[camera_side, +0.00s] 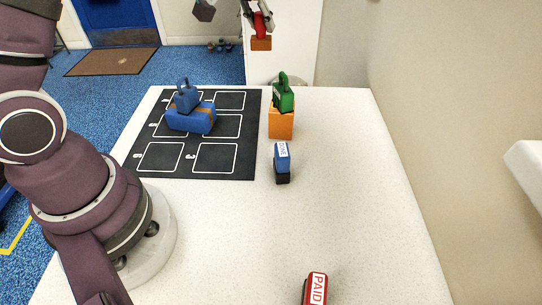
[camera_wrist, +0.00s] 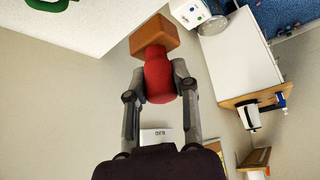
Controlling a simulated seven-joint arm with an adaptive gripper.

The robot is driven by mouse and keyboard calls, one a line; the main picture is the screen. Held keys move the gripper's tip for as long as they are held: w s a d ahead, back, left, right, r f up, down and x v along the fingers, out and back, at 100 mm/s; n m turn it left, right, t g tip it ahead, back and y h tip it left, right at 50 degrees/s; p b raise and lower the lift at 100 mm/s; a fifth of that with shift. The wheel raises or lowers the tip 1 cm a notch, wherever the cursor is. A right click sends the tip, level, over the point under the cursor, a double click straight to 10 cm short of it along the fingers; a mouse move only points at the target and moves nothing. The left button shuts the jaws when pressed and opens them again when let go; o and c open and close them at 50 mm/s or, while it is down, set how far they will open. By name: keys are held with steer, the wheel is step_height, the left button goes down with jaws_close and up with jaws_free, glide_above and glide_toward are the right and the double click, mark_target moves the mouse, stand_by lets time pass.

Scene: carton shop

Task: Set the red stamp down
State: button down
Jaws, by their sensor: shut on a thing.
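My gripper (camera_side: 260,22) is shut on a red stamp, around its rounded red handle (camera_wrist: 158,82). The stamp's orange-brown block (camera_wrist: 153,36) points away from the jaws; in the side view this block (camera_side: 261,44) hangs lowest, in the air. The gripper shows at the top of the side view, higher in the picture than the table's far edge, and part of it is cut off. A second red item, a stamp marked PAID (camera_side: 317,286), stands on the white table (camera_side: 350,190) at the near edge of the picture, partly cut off.
A black mat (camera_side: 181,170) with white-outlined squares lies at left, with a blue block (camera_side: 190,121) carrying a blue handled piece (camera_side: 187,98). A green handled piece (camera_side: 284,97) sits on an orange block (camera_side: 281,123). A blue stamp (camera_side: 282,158) stands nearer. The table's right side is clear.

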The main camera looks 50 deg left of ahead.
steer(key=d+m+h, duration=0.3)
steer(key=d+m, duration=0.2)
steer(key=d, duration=1.6)
steer(key=f, duration=1.5)
steer(key=shift+w+a, duration=0.1)
steer(key=shift+a, duration=0.3)
steer(key=shift+f, duration=0.15)
steer(key=c, duration=0.9)
jaws_free()
steer(key=shift+o, duration=0.2)
